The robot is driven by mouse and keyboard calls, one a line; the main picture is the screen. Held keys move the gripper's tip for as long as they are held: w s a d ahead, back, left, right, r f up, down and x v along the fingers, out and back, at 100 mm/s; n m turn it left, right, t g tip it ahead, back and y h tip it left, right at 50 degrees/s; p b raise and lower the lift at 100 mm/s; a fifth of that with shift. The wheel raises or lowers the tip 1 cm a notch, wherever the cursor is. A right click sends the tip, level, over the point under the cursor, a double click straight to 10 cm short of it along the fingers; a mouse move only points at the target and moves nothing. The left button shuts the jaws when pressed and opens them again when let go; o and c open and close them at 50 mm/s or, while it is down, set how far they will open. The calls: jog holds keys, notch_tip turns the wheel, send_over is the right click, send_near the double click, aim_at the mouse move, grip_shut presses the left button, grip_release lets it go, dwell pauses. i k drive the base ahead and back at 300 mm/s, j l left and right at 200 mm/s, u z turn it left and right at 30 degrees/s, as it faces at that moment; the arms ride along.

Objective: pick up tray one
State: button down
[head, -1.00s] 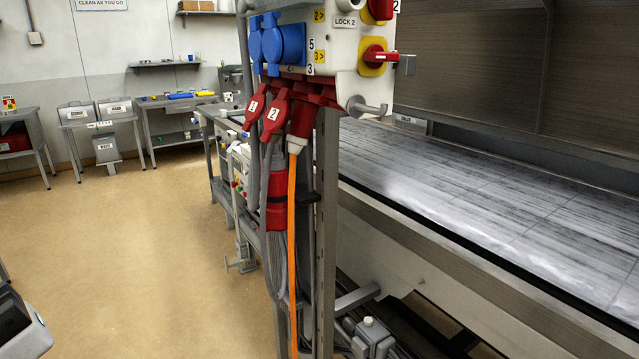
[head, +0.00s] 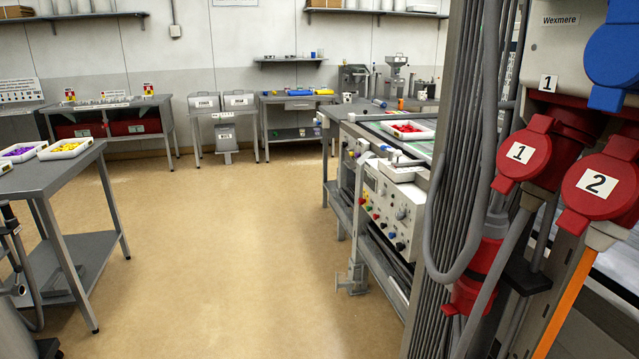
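Several white trays show in the head view. One tray (head: 408,130) with red pieces sits on the bench at centre right. A tray with yellow pieces (head: 64,149) and a tray with purple pieces (head: 22,151) lie side by side on the grey table at the left. I can read no number on any tray, so I cannot tell which is tray one. My gripper is not in view.
A post with red plugs (head: 533,150) marked 1 and 2 and hanging cables stands close at the right. The grey table (head: 60,177) is at the left. Open tan floor (head: 225,240) lies between them. More benches line the back wall.

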aim_at(403, 130)
jog(key=i+u, duration=0.25)
jog(key=i, duration=1)
jog(key=i+j+z, duration=0.15)
jog(key=i+z, duration=0.3)
jog(key=i, duration=0.15)
jog(key=i+j+z, duration=0.45)
jog(key=i, duration=0.15)
jog(key=i+j+z, duration=0.55)
jog(key=j, duration=0.25)
jog(key=i+j+z, duration=0.1)
jog(key=i+j, duration=0.2)
jog(key=i+j+z, duration=0.1)
jog(key=j, duration=0.35)
jog(key=i+j, duration=0.2)
jog(key=j, duration=0.25)
jog(key=i+j+z, duration=0.15)
jog(key=j, duration=0.2)
jog(key=i+j+z, duration=0.1)
jog(key=j, duration=0.35)
jog(key=i+j+z, duration=0.1)
jog(key=i+j, duration=0.2)
jog(key=i+j+z, duration=0.1)
jog(key=i+j, duration=0.15)
jog(key=j, duration=0.2)
